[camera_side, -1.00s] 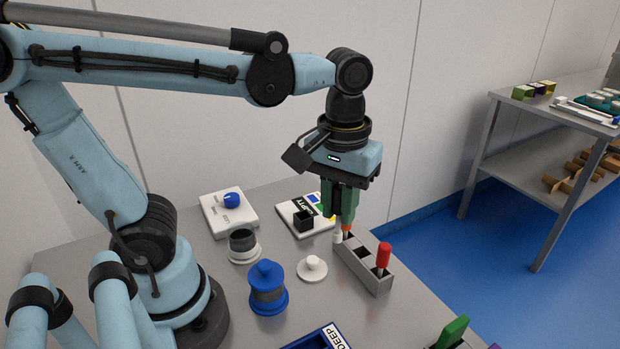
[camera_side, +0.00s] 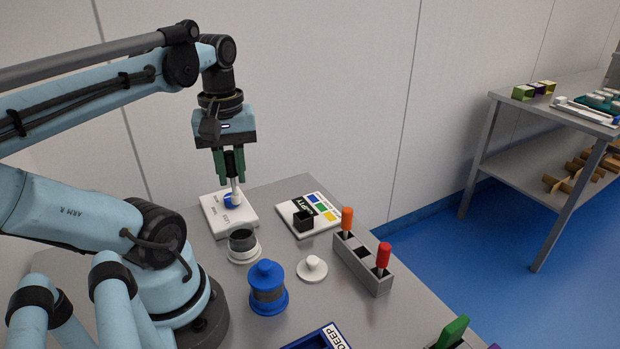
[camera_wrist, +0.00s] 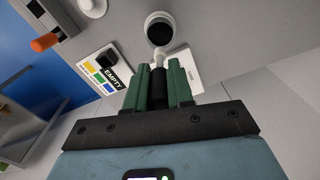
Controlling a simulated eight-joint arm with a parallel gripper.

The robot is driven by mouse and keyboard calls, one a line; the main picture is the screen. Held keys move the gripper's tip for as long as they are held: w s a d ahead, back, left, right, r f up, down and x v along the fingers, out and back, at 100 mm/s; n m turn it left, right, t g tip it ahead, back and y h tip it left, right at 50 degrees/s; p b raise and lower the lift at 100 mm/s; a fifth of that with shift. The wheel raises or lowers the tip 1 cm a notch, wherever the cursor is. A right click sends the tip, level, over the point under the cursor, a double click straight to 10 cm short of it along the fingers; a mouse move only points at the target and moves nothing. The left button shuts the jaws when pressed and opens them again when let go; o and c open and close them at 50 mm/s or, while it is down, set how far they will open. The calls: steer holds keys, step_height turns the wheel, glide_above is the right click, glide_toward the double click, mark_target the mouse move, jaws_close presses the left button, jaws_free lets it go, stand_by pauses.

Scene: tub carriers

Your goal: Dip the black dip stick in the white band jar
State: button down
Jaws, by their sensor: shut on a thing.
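My gripper (camera_side: 232,165) is shut on the black dip stick, whose black handle (camera_wrist: 158,86) shows between the green fingers in the wrist view. Its pale lower end (camera_side: 236,188) hangs down, clear of the table, and overlaps the blue knob in the side view. The white band jar (camera_side: 243,254) stands open, dark inside, below and a little right of the stick in the side view. It also shows in the wrist view (camera_wrist: 159,17), just beyond the stick's tip. A white lid (camera_side: 312,267) lies on the table to the jar's right.
A blue jar (camera_side: 267,294) with its lid on stands near the open jar. A grey rack (camera_side: 370,276) holds orange and red handled sticks. A white box with a blue knob (camera_side: 232,200) and an EMPTY card (camera_side: 303,231) with a black block stand behind.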

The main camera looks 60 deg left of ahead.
mark_target(236, 202)
steer(key=shift+f, duration=3.2)
steer(key=shift+f, duration=2.5)
stand_by(2.3)
